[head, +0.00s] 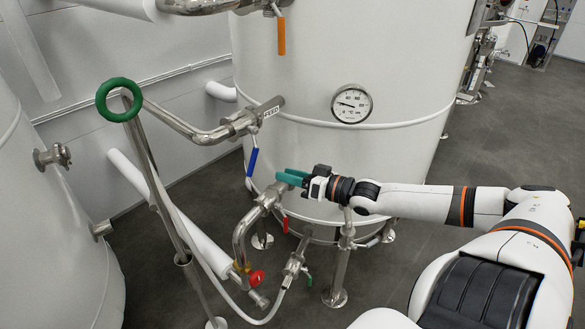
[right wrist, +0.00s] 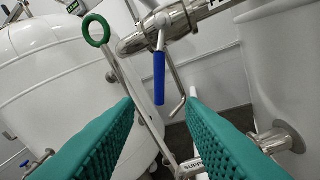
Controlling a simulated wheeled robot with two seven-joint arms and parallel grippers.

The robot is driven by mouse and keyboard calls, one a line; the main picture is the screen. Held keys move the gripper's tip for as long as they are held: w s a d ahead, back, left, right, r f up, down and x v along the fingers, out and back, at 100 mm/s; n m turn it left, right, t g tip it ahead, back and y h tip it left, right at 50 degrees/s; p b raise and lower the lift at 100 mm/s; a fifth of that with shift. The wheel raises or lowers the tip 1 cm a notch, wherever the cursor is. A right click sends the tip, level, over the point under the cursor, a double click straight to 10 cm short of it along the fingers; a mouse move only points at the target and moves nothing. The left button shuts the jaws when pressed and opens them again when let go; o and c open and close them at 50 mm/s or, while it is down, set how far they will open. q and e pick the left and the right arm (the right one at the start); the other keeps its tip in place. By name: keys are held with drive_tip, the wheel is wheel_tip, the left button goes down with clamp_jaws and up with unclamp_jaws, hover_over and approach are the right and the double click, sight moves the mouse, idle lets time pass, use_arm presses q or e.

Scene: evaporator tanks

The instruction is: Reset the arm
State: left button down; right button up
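My right arm reaches in from the right in the head view, stretched toward the large white tank (head: 350,60). My right gripper (head: 287,177) has teal fingers and is in front of the tank's lower wall, just above a steel pipe joint. In the right wrist view the two fingers (right wrist: 161,104) stand wide apart with nothing held between them. Beyond them hangs a blue valve handle (right wrist: 159,78), which also shows in the head view (head: 252,162), left of the gripper. My left gripper is not in view.
A round gauge (head: 351,104) is on the tank above my wrist. A green handwheel (head: 118,100) tops a steel stem at left. A red valve handle (head: 257,278) and steel pipes are below the gripper. Another white tank (head: 45,240) stands at far left. Grey floor is open behind right.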

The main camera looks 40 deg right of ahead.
drive_tip(key=shift+s, duration=0.2)
idle(0.5)
drive_tip(key=s+d+f+g+h+b, duration=0.1)
drive_tip(key=s+d+f+h, duration=0.15)
drive_tip(key=f, duration=0.45)
drive_tip(key=s+d+f+m+g+h, duration=0.1)
drive_tip(key=s+d+f, duration=0.15)
drive_tip(key=f, duration=0.45)
drive_tip(key=s+d+f+g+h+b, duration=0.15)
drive_tip(key=d+f, duration=0.25)
drive_tip(key=f, duration=0.4)
drive_tip(key=s+a+f+g+h, duration=0.1)
drive_tip(key=s+f+g, duration=0.1)
drive_tip(key=s+f, duration=0.45)
drive_tip(key=s+a+f+g+h, duration=0.1)
drive_tip(key=s+f, duration=0.2)
drive_tip(key=f, duration=0.7)
drive_tip(key=s+a+f+n+g, duration=0.1)
drive_tip(key=s+a+f+g, duration=0.3)
drive_tip(key=s+a+f, duration=0.65)
drive_tip(key=s+a+f+n+g+y+b, duration=0.1)
drive_tip(key=s+a+f+n+g, duration=0.2)
drive_tip(key=s+a+f, duration=0.9)
drive_tip(key=s+a+g, duration=0.1)
drive_tip(key=s+a, duration=0.2)
drive_tip(key=a, duration=0.1)
drive_tip(key=shift+n+g+b, duration=0.35)
drive_tip(key=shift+n+b, duration=0.05)
